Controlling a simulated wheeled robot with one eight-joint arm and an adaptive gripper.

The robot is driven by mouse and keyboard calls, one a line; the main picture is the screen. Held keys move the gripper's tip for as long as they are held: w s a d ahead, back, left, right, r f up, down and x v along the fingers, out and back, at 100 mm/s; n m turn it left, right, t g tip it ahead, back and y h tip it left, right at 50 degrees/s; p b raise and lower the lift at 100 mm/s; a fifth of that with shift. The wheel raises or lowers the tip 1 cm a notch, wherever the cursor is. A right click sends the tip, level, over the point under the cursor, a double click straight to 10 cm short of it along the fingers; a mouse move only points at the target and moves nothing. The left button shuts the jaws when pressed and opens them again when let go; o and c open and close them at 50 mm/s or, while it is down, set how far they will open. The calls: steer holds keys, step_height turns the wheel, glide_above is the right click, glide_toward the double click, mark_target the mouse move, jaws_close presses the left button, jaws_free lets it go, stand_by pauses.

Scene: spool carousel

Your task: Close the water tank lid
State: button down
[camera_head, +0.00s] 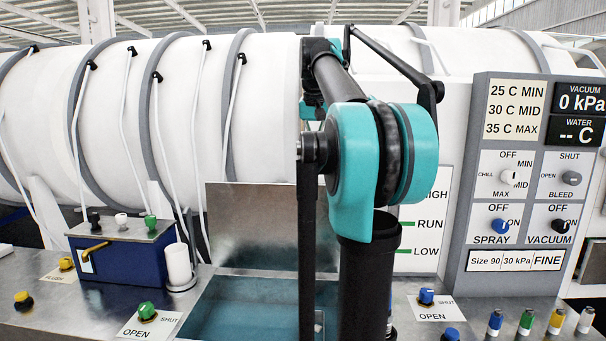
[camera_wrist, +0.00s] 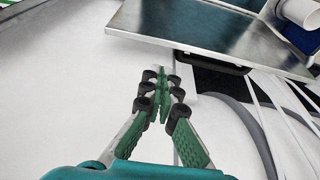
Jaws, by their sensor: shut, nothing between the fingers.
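The water tank (camera_head: 240,312) is an open metal basin with blue-green water, low in the middle of the head view. Its lid (camera_head: 250,214) is a metal panel standing up along the tank's back edge, partly hidden by my arm. In the wrist view the lid (camera_wrist: 205,28) is a grey plate across the top, with a black handle (camera_wrist: 212,62) at its lower edge. My gripper (camera_wrist: 162,72) is shut and empty, its fingertips a little left of the handle and below the plate. I cannot tell whether it touches. My gripper is hidden in the head view.
A blue box (camera_head: 120,255) with knobs and a white cylinder (camera_head: 178,266) stand left of the tank. Behind is a large white vessel (camera_head: 270,110) with hanging white hoses. A grey control panel (camera_head: 520,180) stands at right. Coloured valve knobs line the counter front.

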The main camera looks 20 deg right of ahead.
mark_target(314, 176)
steer(key=x, duration=0.9)
steer(key=shift+w+f, duration=0.2)
steer(key=shift+f, duration=0.1)
steer(key=shift+s, duration=0.1)
